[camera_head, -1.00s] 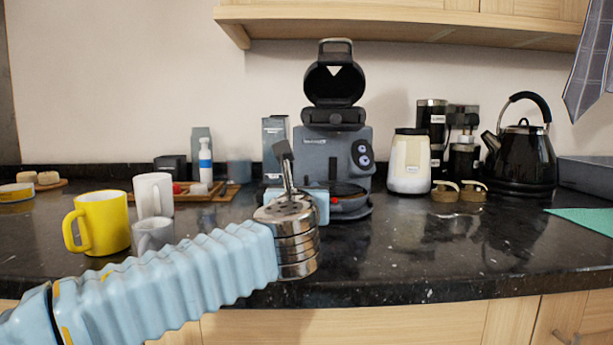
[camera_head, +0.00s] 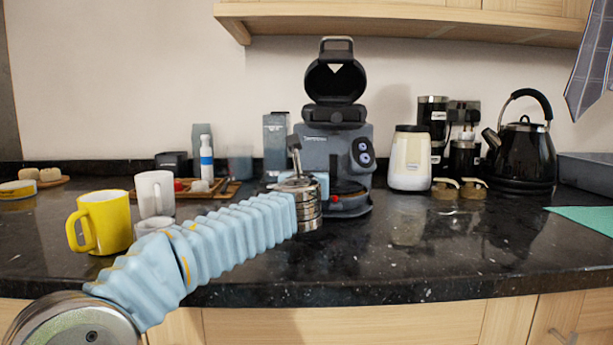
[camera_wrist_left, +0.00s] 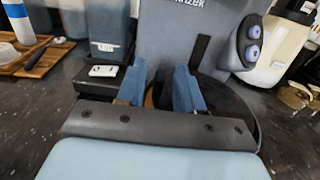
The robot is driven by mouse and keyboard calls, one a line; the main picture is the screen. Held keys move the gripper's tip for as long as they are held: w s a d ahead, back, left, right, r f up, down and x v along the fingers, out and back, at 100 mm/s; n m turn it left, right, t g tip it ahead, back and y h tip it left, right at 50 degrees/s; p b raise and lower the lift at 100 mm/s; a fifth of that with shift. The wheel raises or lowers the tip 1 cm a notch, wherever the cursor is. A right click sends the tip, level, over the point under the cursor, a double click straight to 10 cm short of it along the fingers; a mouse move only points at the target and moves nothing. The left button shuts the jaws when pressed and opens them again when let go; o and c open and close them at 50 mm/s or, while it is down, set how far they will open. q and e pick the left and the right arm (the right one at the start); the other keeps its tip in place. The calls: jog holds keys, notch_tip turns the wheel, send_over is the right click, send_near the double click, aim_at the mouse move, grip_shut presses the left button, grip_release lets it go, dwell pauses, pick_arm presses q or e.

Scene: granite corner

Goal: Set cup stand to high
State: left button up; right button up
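The coffee machine (camera_head: 318,150) stands against the wall, dark grey-blue with its black lid raised. Its round dark cup stand (camera_head: 350,203) is low at the front, with an orange-red patch near its rim. It also shows in the left wrist view (camera_wrist_left: 236,108), partly behind the fingers. My left gripper (camera_wrist_left: 160,88) is at the machine's front left. Its two blue fingers are apart, with a brownish and dark part of the machine seen between them. I cannot tell whether they touch the stand. In the head view my wrist mostly hides the fingers. My right gripper is not in view.
A yellow mug (camera_head: 105,222), a white mug (camera_head: 154,193) and a grey cup (camera_head: 153,226) stand left, near my arm. The counter (camera_head: 440,255) front right is clear.

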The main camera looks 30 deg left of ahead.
pick_arm(q)
grip_shut()
dwell(1.3)
